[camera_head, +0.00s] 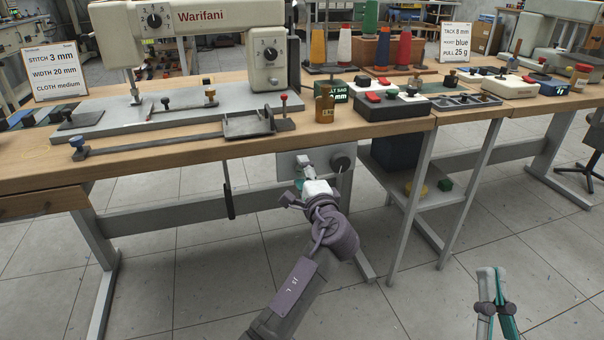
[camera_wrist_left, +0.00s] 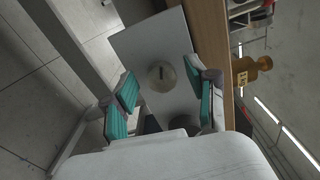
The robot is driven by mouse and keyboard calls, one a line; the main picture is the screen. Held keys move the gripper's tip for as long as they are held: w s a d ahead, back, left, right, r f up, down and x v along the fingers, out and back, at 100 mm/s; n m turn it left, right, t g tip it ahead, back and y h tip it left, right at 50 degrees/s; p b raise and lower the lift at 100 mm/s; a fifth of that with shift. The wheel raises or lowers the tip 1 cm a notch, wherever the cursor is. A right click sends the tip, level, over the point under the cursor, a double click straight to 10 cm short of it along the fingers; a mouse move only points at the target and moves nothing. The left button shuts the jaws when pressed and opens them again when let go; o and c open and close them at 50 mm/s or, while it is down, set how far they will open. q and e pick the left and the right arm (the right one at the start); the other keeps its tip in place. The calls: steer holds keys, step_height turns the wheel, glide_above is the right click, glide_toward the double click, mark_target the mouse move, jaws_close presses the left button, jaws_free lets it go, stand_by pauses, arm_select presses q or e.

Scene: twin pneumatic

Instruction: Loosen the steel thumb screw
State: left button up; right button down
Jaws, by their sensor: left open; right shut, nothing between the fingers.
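In the left wrist view, a round metal head with a dark slot (camera_wrist_left: 160,77), which looks like the steel thumb screw, sits on a pale grey panel (camera_wrist_left: 136,44). The panel (camera_head: 287,161) hangs below the table's front edge in the head view. My left gripper (camera_head: 303,170) is in front of it and hides the metal head there. The left fingers (camera_wrist_left: 160,84) are open, one on either side of the head in the picture; I cannot tell the remaining distance. My right gripper (camera_head: 491,272) is shut and empty, low at the right, away from the table.
A dark round knob (camera_head: 341,162) is on the panel just right of my left gripper. The wooden table edge (camera_head: 250,146) runs above it. Table legs (camera_head: 416,185) rise to the right. The floor around my right gripper is clear.

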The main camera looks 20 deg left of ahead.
arm_select(q)
steer(key=v, duration=0.7)
steer(key=shift+f, duration=0.1)
